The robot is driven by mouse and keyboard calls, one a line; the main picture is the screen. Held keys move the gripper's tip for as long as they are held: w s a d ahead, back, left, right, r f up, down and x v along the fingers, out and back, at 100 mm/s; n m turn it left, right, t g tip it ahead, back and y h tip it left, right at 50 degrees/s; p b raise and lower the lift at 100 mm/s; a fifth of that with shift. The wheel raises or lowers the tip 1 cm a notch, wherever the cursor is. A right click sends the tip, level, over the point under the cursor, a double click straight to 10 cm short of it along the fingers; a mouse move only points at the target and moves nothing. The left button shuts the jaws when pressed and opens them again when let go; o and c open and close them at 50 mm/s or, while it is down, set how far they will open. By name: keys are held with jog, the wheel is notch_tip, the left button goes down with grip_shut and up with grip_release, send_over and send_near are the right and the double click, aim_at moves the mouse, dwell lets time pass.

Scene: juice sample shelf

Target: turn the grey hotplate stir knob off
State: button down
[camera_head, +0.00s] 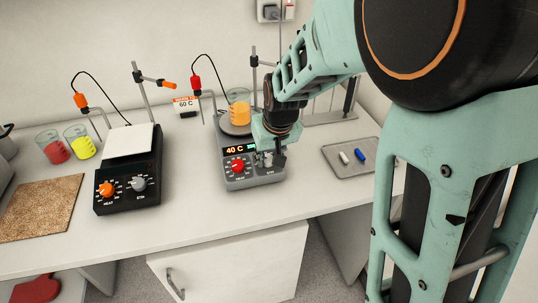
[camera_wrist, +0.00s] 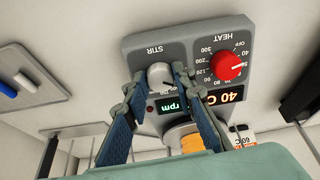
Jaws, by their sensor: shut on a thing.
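The grey hotplate (camera_head: 238,180) stands on the bench with a red heat knob (camera_head: 238,166) and a display reading 40 C. In the wrist view its front panel shows upside down, with the stir knob (camera_wrist: 160,76), a light grey knob under the STIR label, and a green rpm display (camera_wrist: 172,106). My gripper (camera_wrist: 167,72) is shut on the stir knob, one finger on each side. In the head view my gripper (camera_head: 268,160) is at the panel's right side and mostly covers the stir knob. The knob's pointer and part of its scale are hidden.
A beaker of orange liquid (camera_head: 239,112) stands on the grey hotplate's plate. A black hotplate (camera_head: 128,185) with orange and grey knobs stands left, near red and yellow beakers. A tray (camera_head: 345,171) with a white and a blue piece lies to the right. The bench front is clear.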

jog(key=shift+d+f+n+b, duration=0.1)
jog(key=shift+n+b, duration=0.9)
jog(key=shift+n, duration=0.3)
jog(key=shift+n+b, duration=0.65)
jog(key=shift+n, duration=1.05)
jog(key=c, duration=1.6)
grip_release()
jog(key=v, duration=0.7)
jog(key=shift+r, duration=0.45)
